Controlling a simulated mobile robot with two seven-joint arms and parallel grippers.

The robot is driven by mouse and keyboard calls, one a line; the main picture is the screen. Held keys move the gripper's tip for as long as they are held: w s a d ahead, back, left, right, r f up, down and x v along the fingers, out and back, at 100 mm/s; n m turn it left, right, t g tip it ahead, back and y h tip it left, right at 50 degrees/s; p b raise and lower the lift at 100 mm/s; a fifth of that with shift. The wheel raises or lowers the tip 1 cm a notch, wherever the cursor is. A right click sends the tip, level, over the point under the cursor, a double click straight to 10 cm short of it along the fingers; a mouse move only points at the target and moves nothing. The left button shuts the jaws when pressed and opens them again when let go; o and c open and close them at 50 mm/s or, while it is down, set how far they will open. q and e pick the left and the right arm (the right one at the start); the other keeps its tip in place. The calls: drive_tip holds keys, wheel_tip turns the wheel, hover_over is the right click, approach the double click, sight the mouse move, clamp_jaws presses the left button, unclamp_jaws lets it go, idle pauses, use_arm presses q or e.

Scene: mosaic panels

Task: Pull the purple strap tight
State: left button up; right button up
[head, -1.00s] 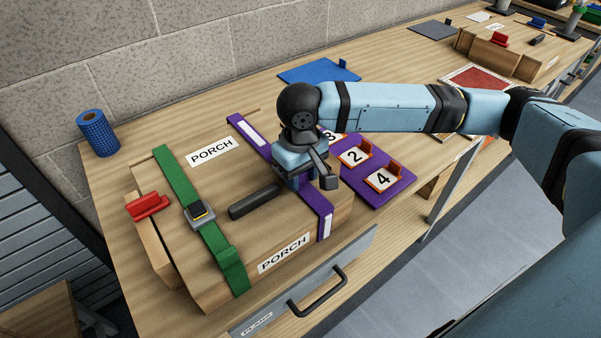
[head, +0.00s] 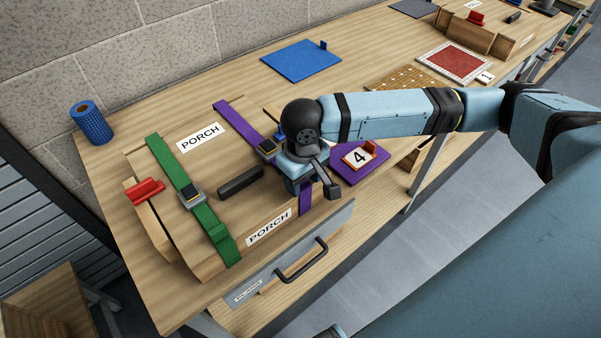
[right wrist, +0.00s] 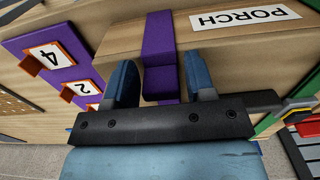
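The purple strap (head: 232,118) runs over the top of the wooden box beside the porch label, through a dark buckle (head: 267,148), and down the box's front. No white bands show on it. My right gripper (head: 303,188) is low over the strap near the box's front edge. In the right wrist view, its two blue fingers (right wrist: 160,88) stand apart, one on each side of the purple strap (right wrist: 160,40). The gripper hides part of the strap. My left gripper is not in view.
A tightened-looking green strap (head: 180,180) crosses the box left of a dark handle (head: 241,181). A purple tray with card 4 (head: 359,157) lies to the right of my gripper. A grey drawer (head: 305,235) is below the box. A blue mat (head: 301,58) lies behind.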

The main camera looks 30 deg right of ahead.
drive_tip(key=shift+o, duration=0.7)
drive_tip(key=shift+s+r, duration=0.1)
drive_tip(key=shift+r, duration=0.25)
wheel_tip(320, 180, up, 13)
drive_tip(key=shift+r, duration=0.15)
